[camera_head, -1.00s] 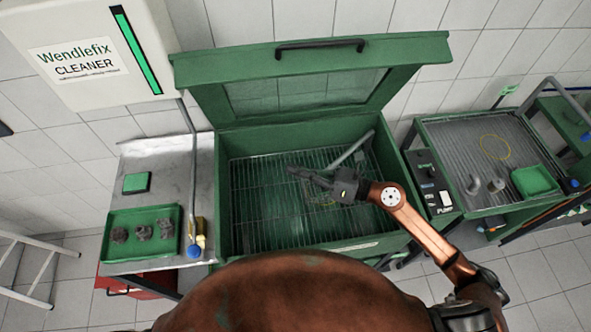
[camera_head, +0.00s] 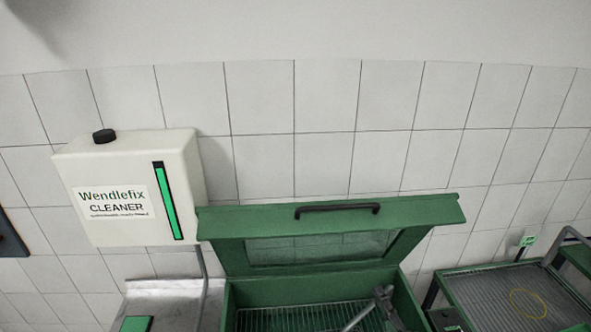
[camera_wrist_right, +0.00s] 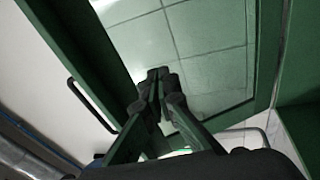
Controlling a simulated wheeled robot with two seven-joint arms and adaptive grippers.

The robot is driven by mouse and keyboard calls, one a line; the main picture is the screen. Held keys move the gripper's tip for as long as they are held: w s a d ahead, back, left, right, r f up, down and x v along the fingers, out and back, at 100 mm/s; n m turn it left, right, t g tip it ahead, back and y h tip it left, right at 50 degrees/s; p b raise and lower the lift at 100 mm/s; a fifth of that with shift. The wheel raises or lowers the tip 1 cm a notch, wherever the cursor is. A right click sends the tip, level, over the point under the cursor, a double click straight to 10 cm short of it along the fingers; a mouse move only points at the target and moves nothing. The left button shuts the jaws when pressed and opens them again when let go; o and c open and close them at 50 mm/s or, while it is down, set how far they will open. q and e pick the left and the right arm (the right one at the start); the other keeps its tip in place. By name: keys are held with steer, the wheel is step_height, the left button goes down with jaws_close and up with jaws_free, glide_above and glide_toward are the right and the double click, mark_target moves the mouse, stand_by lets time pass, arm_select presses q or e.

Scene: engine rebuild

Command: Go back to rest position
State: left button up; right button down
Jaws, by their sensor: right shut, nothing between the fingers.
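My right gripper (camera_head: 384,296) shows at the bottom of the head view, over the right part of the green washer basin (camera_head: 411,305). Its fingers are together and empty, and they point up toward the open lid. In the right wrist view the closed fingers (camera_wrist_right: 158,82) show in front of the lid's glass window (camera_wrist_right: 200,40). I cannot tell how far they are from it. The rest of my right arm is below the head view. My left gripper is not in view.
The green lid (camera_head: 440,209) stands open with a black handle (camera_head: 337,209). A white cleaner box (camera_head: 105,215) hangs on the tiled wall at left. A metal side table (camera_head: 160,292) is at lower left. A ribbed tray station (camera_head: 490,290) stands at right.

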steer(key=s+d+f+m+g+h, duration=0.2)
steer(key=d+f+m+g+h, duration=0.1)
steer(key=d+f+m+h, duration=0.55)
steer(key=s+d+f+m+g, duration=0.2)
steer(key=s+f+m+g, duration=0.1)
steer(key=s+f, duration=0.2)
steer(key=s+d+f+m+g, duration=0.2)
steer(key=s+f, duration=0.3)
steer(key=f, duration=0.3)
steer(key=s+d+f+m+g, duration=0.3)
steer(key=s+f+m+g, duration=0.1)
steer(key=s+f, duration=0.1)
steer(key=shift+s+d+f+y, duration=0.1)
steer(key=shift+s+f+y, duration=0.3)
steer(key=shift+f, duration=0.25)
steer(key=s+a+f+m+g+y, duration=0.1)
steer(key=s+a+f+g, duration=0.15)
steer(key=s, duration=0.35)
steer(key=s+a+f+m+g+y, duration=0.1)
steer(key=s+f+m+g, duration=0.1)
steer(key=s+f, duration=0.3)
step_height(320, 180, down, 31)
steer(key=s+g+b, duration=0.1)
steer(key=s+b, duration=0.1)
steer(key=s+f+n+g+b, duration=0.1)
steer(key=s+f+b, duration=0.1)
steer(key=s+f, duration=1.7)
steer(key=shift+s+a, duration=0.2)
steer(key=shift+a, duration=0.15)
